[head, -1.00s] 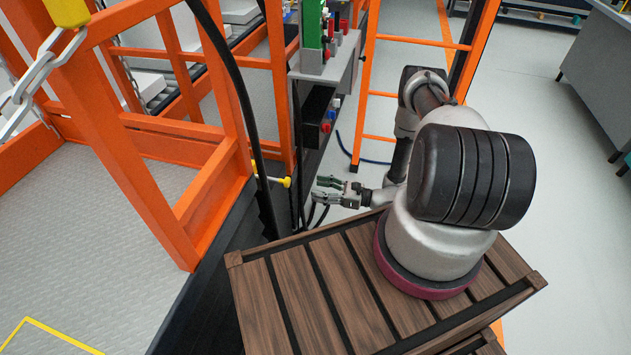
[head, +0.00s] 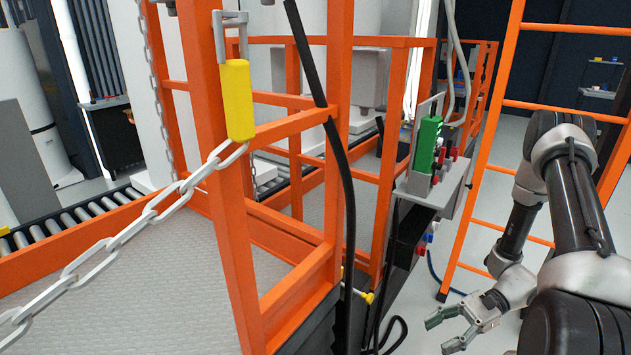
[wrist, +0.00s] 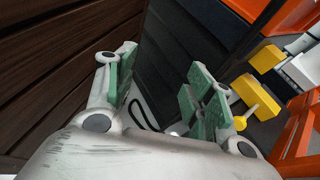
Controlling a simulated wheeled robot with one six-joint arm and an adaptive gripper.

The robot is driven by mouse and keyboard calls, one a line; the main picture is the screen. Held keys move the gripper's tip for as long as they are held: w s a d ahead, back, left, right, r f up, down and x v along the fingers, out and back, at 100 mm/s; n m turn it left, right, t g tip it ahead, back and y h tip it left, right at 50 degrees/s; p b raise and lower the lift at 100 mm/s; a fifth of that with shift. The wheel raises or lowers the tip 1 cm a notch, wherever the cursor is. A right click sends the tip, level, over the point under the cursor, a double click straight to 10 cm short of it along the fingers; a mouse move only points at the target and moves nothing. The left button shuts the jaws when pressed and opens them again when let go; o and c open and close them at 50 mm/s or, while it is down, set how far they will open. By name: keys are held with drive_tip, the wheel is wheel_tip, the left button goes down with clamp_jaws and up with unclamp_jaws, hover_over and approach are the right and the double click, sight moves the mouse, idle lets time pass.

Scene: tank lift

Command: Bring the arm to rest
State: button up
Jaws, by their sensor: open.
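My gripper (head: 447,333) is at the lower right of the head view, at the end of my arm. Its green-padded fingers are spread apart with nothing between them. In the wrist view my gripper (wrist: 163,100) also shows open and empty. My arm hangs bent, with the gripper low beside the dark side of the lift platform. A yellow-tipped handle (wrist: 258,112) is just right of the right finger in the wrist view. I cannot tell how close it is.
An orange lift frame (head: 235,200) with a chain (head: 110,240) and a yellow padlock-like block (head: 238,100) stands left. A grey control shelf (head: 437,188) with a green device (head: 427,143) is left of my arm. An orange ladder (head: 480,150) stands behind it. Dark wooden boards (wrist: 50,70) lie close left in the wrist view.

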drive_tip(key=s+d+r+n+h, duration=0.1)
drive_tip(key=d+r+n+h, duration=0.25)
drive_tip(key=r, duration=0.55)
drive_tip(key=s+d+r+n+h, duration=0.1)
drive_tip(key=d+r+n+h, duration=0.2)
drive_tip(key=r, duration=0.5)
drive_tip(key=s+d+r+n+h, duration=0.15)
drive_tip(key=r+n+h, duration=0.3)
drive_tip(key=r, duration=0.45)
drive_tip(key=s+a+r+n+t+h, duration=0.1)
drive_tip(key=s+r+t, duration=0.1)
drive_tip(key=r+t, duration=0.2)
drive_tip(key=s+a+r+n+t+h, duration=0.1)
drive_tip(key=r+t, duration=0.3)
drive_tip(key=r, duration=0.7)
drive_tip(key=shift+s+n+h, duration=0.3)
drive_tip(key=shift+s+n, duration=0.15)
drive_tip(key=shift+n, duration=0.25)
drive_tip(key=shift+a, duration=0.1)
